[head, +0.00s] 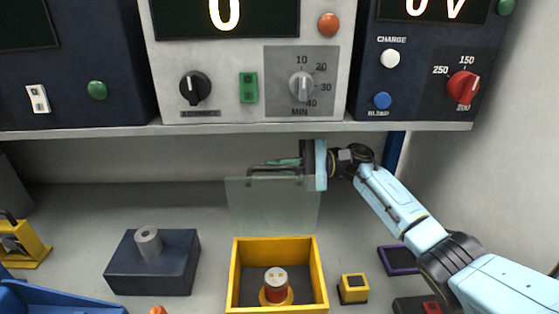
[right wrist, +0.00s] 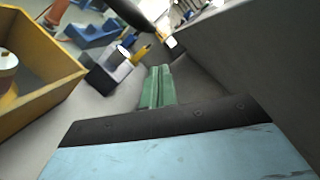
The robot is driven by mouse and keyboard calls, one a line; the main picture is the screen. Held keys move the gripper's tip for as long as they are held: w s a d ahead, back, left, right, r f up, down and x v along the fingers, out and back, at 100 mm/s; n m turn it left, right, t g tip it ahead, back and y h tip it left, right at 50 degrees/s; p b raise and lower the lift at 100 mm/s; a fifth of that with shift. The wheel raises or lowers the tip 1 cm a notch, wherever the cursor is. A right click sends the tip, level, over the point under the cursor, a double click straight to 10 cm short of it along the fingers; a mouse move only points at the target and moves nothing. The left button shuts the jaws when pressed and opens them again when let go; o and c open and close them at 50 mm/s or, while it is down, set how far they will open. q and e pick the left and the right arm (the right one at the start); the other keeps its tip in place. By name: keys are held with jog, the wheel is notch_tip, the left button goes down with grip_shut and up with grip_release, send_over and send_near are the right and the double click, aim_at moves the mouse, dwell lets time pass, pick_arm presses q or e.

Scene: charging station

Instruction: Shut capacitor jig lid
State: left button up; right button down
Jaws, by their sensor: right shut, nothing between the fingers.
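The capacitor jig is an open yellow box (head: 234,270) with a dark inside, in the lower middle of the head view. A red capacitor with a pale top (head: 275,283) stands upright in it. The clear lid (head: 272,208) stands raised at the box's back edge, with a dark bar handle (head: 262,171) along its top. My right gripper (head: 285,162) points left at the lid's top, close to the handle; its green fingers are together and empty. I cannot tell whether they touch the lid. The right wrist view shows the fingers (right wrist: 155,88) and the yellow box (right wrist: 50,62) to their left. My left gripper is not in view.
A shelf (head: 250,128) with instrument panels hangs just above my right gripper. A dark block with a grey cylinder (head: 150,270) stands left of the box. A small yellow-and-black block (head: 353,288) and a purple-edged dark pad (head: 398,260) lie to its right.

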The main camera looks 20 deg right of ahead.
aim_at(280, 168)
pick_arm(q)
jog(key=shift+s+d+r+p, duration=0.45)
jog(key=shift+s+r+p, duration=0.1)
pick_arm(e)
jog(key=shift+s+a+r, duration=0.1)
jog(key=shift+s+r, duration=0.3)
jog(key=shift+s, duration=0.3)
jog(key=shift+s+a+r, duration=0.1)
jog(key=shift+s+r, duration=0.25)
jog(key=shift+s, duration=0.35)
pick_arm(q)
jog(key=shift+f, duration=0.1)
